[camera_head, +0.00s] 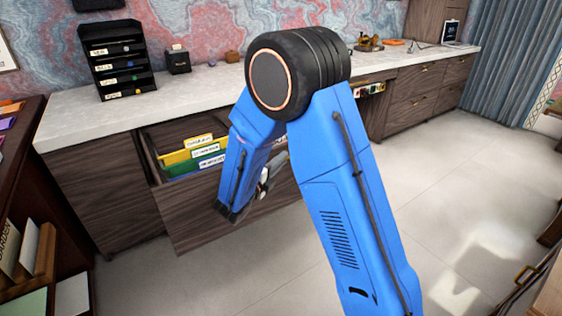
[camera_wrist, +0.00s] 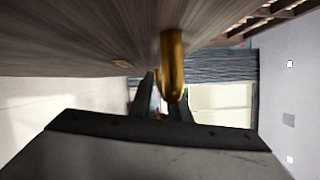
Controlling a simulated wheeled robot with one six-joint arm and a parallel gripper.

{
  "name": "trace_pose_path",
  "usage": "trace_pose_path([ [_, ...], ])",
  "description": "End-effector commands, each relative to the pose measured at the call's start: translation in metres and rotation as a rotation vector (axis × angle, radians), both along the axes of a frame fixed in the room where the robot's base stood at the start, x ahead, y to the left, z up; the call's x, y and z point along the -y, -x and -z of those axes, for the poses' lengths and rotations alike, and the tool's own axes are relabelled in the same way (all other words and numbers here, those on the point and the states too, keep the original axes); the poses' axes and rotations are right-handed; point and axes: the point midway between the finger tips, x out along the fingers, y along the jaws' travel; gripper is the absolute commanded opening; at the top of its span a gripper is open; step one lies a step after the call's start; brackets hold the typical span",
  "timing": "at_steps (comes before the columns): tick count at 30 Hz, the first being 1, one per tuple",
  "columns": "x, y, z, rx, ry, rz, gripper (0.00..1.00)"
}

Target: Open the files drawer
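The files drawer (camera_head: 215,222) is pulled out from the wooden cabinet under the counter. Yellow, green and blue hanging files with white labels (camera_head: 205,151) show inside it. My gripper (camera_head: 264,186) is at the drawer's front, partly hidden by my blue arm. In the wrist view the wooden drawer front (camera_wrist: 80,35) fills the top, with a brass handle (camera_wrist: 172,65) standing out from it. My gripper's dark fingers (camera_wrist: 160,100) are by the handle, which overlaps one of them. Whether they are closed on the handle is unclear.
The pale counter (camera_head: 90,117) holds a black labelled tray rack (camera_head: 118,60) and a small dark box (camera_head: 178,61). A dark shelf unit (camera_head: 20,180) stands at the left. Open tiled floor (camera_head: 440,200) lies at the right. More closed drawers (camera_head: 425,85) are further right.

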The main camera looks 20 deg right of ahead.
Motion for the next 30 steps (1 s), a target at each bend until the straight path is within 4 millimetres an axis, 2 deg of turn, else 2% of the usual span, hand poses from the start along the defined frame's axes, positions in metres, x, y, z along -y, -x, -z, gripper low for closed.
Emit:
trace_pose_path([
  [9, 0.0, 0.001, -0.001, 0.001, 0.0, 0.001, 0.17],
  [14, -0.009, 0.007, 0.0, 0.002, 0.001, -0.001, 0.17],
  [30, -0.078, 0.065, 0.007, 0.001, 0.001, -0.003, 0.17],
])
